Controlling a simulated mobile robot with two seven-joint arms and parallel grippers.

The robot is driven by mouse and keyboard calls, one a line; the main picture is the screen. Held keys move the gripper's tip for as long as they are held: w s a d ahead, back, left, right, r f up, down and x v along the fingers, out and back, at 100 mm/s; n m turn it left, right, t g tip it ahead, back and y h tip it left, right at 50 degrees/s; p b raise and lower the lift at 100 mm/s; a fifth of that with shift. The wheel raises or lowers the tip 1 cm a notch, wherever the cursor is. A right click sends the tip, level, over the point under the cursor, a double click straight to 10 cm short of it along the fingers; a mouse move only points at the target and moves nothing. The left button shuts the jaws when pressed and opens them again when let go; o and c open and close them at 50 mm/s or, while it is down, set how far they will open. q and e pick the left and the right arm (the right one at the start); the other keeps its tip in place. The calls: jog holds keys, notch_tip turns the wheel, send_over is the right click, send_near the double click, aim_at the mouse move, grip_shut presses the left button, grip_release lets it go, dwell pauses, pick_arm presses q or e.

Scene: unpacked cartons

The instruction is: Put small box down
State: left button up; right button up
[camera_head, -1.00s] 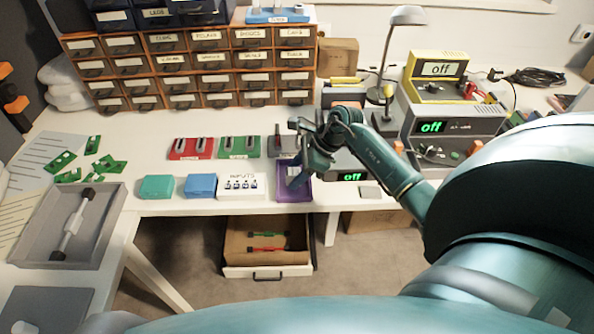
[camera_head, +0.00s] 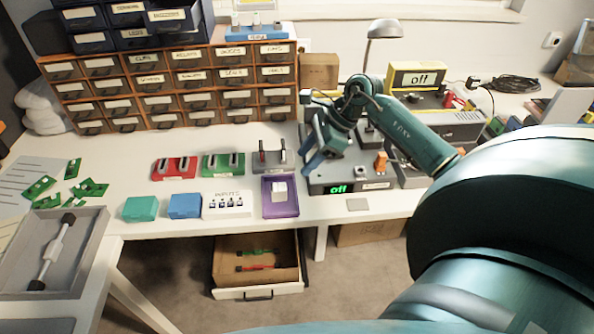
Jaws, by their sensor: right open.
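A small white box (camera_head: 279,191) sits inside the purple tray (camera_head: 280,210) near the front edge of the table. My right gripper (camera_head: 316,154) is open and empty, above and to the right of the tray, apart from the box. My left gripper is not in view.
A white inputs block (camera_head: 226,205), a blue box (camera_head: 185,205) and a teal box (camera_head: 140,208) stand left of the tray. Red (camera_head: 174,168) and green (camera_head: 223,165) holders stand behind them. An open drawer (camera_head: 257,270) hangs below the table edge. A lamp (camera_head: 384,30) stands behind my right arm.

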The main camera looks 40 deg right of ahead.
jog(key=s+a+r+m+t+y, duration=0.1)
jog(key=s+a+m+t+y, duration=0.1)
jog(key=a+m+t+y, duration=0.45)
jog(key=s+a+r+m+t+y, duration=0.1)
jog(key=s+a+m+t+y, duration=0.15)
jog(key=a+m, duration=0.8)
jog(key=s+a+f+m+h, duration=0.3)
jog(key=s+f+m+h, duration=0.2)
jog(key=m, duration=0.8)
jog(key=s+a+f+m+g+h, duration=0.1)
jog(key=s+a+f+m+h, duration=0.2)
jog(key=m, duration=1.1)
jog(key=s+f+h, duration=0.2)
jog(key=s+f, duration=0.1)
jog(key=f, duration=0.2)
jog(key=shift+a+f, duration=0.25)
jog(key=shift+a, duration=0.15)
jog(key=shift+s, duration=0.1)
